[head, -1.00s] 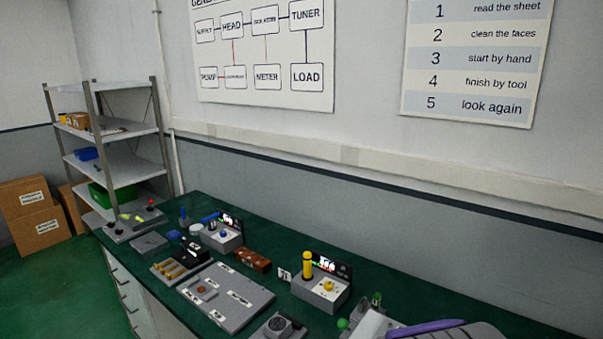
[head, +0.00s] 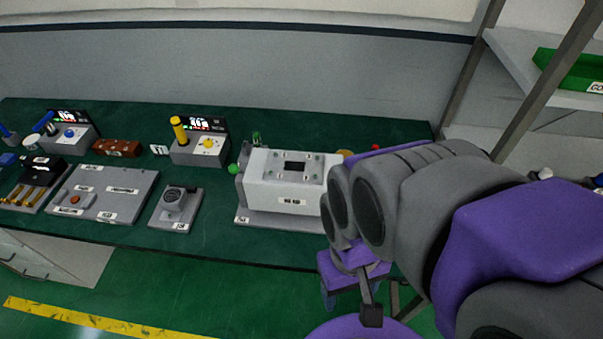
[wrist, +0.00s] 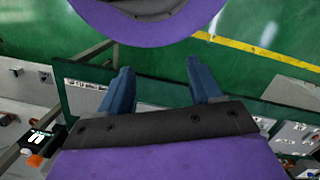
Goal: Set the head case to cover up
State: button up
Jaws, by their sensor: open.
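The likely head case is a light grey box (head: 285,180) on a grey base plate at the right part of the green bench in the head view. A dark square opening shows on its upper face, and a small label is on its front. A green knob (head: 234,169) sits at its left end. Its right end is hidden behind my arm. In the wrist view my gripper (wrist: 158,72) is open, with two blue-grey fingers apart and nothing between them. It is apart from the case.
A unit with a yellow handle (head: 199,144), a small grey block on a plate (head: 175,204) and a flat grey panel (head: 102,195) stand left of the case. A shelf with a green tray (head: 575,70) is at the right. Green floor lies open in front of the bench.

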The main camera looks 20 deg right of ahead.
aim_at(292, 188)
jog(key=i+j, duration=0.15)
jog(key=j, duration=0.2)
jog(key=i+j, duration=0.1)
jog(key=j, duration=0.25)
jog(key=i+j, duration=0.15)
jog(key=j, duration=0.15)
jog(key=i+j, duration=0.15)
jog(key=j, duration=0.2)
jog(key=i+j, duration=0.15)
jog(key=j, duration=0.2)
jog(key=j+z, duration=0.2)
jog(key=l+z, duration=0.1)
jog(key=z, duration=2.2)
jog(key=i, duration=0.5)
